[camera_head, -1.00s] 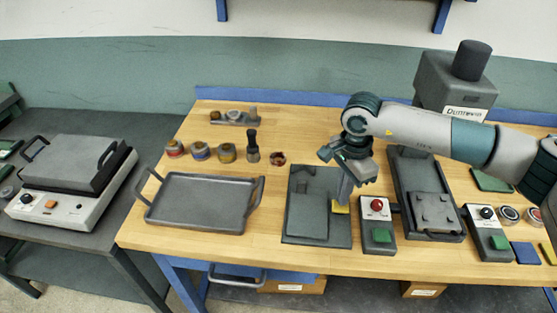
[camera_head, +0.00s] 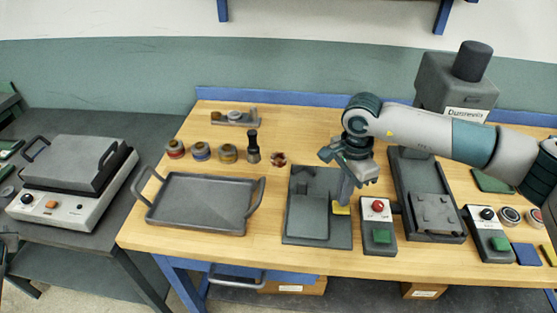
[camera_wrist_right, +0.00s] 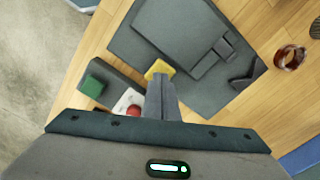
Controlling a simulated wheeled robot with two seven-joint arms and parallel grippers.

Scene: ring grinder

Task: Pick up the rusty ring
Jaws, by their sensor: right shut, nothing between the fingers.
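The rusty ring (camera_head: 278,158) is a small reddish-brown ring on the wooden table, left of my right arm and behind the dark grey plate. In the right wrist view the rusty ring (camera_wrist_right: 290,57) lies toward the upper right, apart from my fingers. My right gripper (camera_head: 343,203) is shut and empty. Its fingers point down near the yellow block at the right side of the dark plate; whether they touch it I cannot tell. The right fingertips (camera_wrist_right: 159,76) show together in the right wrist view. My left gripper is not in view.
A grey tray (camera_head: 151,205) stands at the left. Several jars and a dark stamp-like tool (camera_head: 253,150) line up left of the ring. A dark plate (camera_head: 333,236) and a control box with a red button (camera_head: 377,207) are near the right gripper.

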